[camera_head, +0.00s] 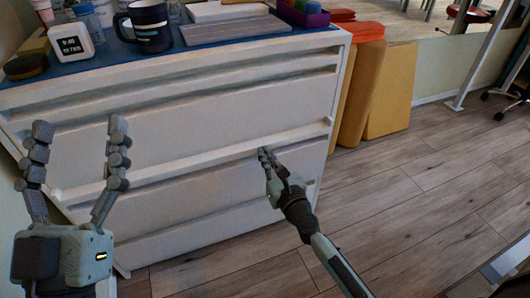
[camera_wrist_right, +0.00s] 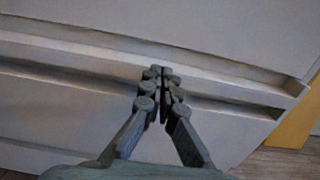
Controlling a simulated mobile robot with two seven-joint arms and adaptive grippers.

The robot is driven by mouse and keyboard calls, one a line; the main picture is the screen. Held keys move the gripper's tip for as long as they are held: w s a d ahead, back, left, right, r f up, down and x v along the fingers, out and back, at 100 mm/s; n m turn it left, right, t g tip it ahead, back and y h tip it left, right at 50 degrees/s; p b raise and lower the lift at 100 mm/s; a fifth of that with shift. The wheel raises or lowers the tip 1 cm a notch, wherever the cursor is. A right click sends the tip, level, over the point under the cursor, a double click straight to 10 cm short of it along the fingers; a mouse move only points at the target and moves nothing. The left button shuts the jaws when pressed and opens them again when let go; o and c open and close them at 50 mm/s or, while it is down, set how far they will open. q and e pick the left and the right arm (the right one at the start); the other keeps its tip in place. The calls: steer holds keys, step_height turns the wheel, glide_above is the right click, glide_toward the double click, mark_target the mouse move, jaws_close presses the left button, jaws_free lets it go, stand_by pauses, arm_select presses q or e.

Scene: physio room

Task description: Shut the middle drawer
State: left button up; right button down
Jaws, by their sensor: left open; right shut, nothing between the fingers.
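The white chest of drawers (camera_head: 220,110) stands in front of me, in the left and middle of the head view. Its middle drawer (camera_head: 190,160) has a long pale front lip that stands out a little from the chest; the lip also shows in the right wrist view (camera_wrist_right: 230,85). My right gripper (camera_head: 265,154) is shut and empty, its fingertips at this lip, right of its middle. In the right wrist view the closed fingertips (camera_wrist_right: 158,72) overlap the lip; I cannot tell if they touch. My left gripper (camera_head: 80,127) is open and empty, upright before the chest's left part.
A dark mug (camera_head: 150,28), a white labelled box (camera_head: 72,41), a grey slab (camera_head: 235,29) and a purple bin (camera_head: 304,15) stand on the chest top. Yellow panels (camera_head: 390,92) lean to its right. The wooden floor (camera_head: 430,195) at right is mostly clear.

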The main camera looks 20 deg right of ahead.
mark_target(256, 139)
steer(key=shift+w, duration=0.25)
steer(key=w, duration=0.2)
steer(key=shift+w+r, duration=0.15)
steer(key=shift+w, duration=0.25)
